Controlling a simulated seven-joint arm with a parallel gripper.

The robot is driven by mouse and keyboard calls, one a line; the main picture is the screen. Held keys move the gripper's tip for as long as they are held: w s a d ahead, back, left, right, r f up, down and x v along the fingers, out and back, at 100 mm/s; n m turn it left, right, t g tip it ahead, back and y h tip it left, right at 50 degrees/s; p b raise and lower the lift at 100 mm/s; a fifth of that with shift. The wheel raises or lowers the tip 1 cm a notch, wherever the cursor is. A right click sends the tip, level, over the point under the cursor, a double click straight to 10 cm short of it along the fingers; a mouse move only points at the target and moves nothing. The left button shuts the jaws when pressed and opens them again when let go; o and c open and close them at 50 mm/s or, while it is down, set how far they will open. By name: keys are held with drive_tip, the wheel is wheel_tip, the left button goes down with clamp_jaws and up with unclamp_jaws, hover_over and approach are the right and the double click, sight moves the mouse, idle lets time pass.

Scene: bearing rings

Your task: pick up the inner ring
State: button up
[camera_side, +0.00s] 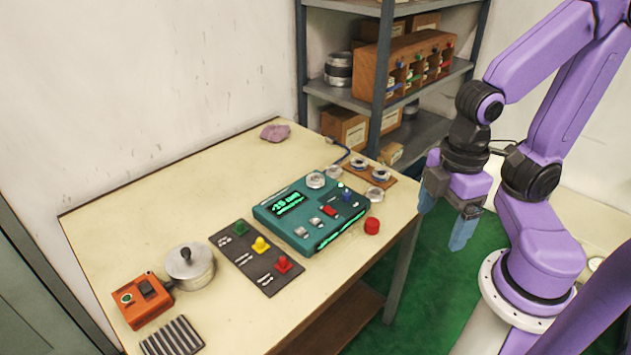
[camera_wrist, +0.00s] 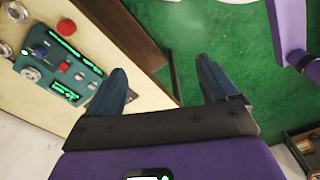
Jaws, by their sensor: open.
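Silver metal rings sit on a brown board (camera_side: 372,170) at the right end of the table in the side view: one at the back (camera_side: 360,162) and one at the front (camera_side: 380,174). Another silver round part (camera_side: 316,180) sits on the teal device (camera_side: 308,215). I cannot tell which one is the inner ring. My gripper (camera_side: 445,222) is open and empty, beyond the table's right edge and apart from the rings. In the wrist view its blue fingers (camera_wrist: 160,66) are spread over the table edge and green floor, with silver round parts (camera_wrist: 16,12) at the upper left.
A red cap (camera_side: 372,226) stands beside the teal device. A dark board with coloured knobs (camera_side: 257,257), a lidded metal pot (camera_side: 189,267) and an orange box (camera_side: 143,300) stand farther left. A crumpled cloth (camera_side: 275,132) lies at the back. The table's back left is clear.

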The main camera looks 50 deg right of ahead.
drive_tip(key=w+a+r+m, duration=0.1)
drive_tip(key=w+a+m, duration=0.1)
drive_tip(key=w+m, duration=0.75)
drive_tip(key=w+a+r+m, duration=0.1)
drive_tip(key=w+m, duration=0.3)
drive_tip(key=w, duration=1.1)
drive_tip(key=m, duration=1.4)
hover_over(315, 177)
wheel_tip(315, 177, down, 6)
drive_tip(key=f, duration=1.1)
drive_tip(key=shift+a+f, duration=0.15)
drive_tip(key=shift+a, duration=0.05)
drive_tip(key=shift+d+f, duration=0.15)
drive_tip(key=shift+f, duration=1.35)
drive_tip(key=shift+d+f, duration=0.1)
drive_tip(key=shift+f, duration=1.35)
drive_tip(key=c, duration=1.4)
